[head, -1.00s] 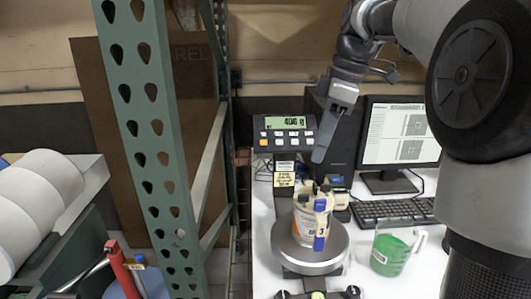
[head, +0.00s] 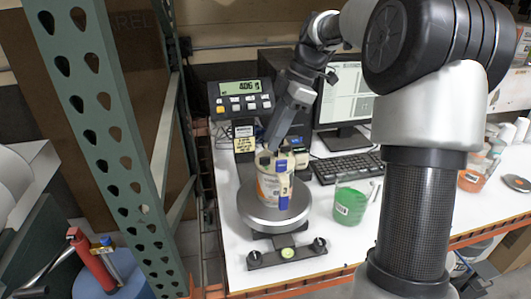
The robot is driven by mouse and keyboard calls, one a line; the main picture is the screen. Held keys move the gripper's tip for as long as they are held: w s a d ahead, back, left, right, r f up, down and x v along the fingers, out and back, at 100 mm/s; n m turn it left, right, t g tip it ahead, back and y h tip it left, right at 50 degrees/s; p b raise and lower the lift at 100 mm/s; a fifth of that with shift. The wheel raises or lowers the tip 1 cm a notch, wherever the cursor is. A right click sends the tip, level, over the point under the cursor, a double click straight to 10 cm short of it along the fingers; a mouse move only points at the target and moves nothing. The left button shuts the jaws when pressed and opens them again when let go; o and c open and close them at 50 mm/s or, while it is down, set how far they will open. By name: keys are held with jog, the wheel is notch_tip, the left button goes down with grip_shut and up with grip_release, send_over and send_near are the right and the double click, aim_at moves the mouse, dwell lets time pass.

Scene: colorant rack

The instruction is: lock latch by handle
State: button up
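A pale can (head: 269,184) with a tan lid and handle on top and a blue strip (head: 284,192) down its front stands upright on the round grey scale plate (head: 247,212). The latch itself is too small to make out. My gripper (head: 273,146) comes down from the upper right, with its fingertips at the top of the can, by the lid. I cannot tell whether the fingers touch the lid or handle, or how far apart they are.
The scale display (head: 240,97) stands behind the can. A green-filled cup (head: 349,205), a keyboard (head: 348,167) and a monitor (head: 346,100) are to the right. A green perforated rack post (head: 110,130) rises at the left. White table is bare at the front right.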

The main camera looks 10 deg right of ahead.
aim_at(265, 157)
jog(key=shift+x, duration=2.7)
grip_shut()
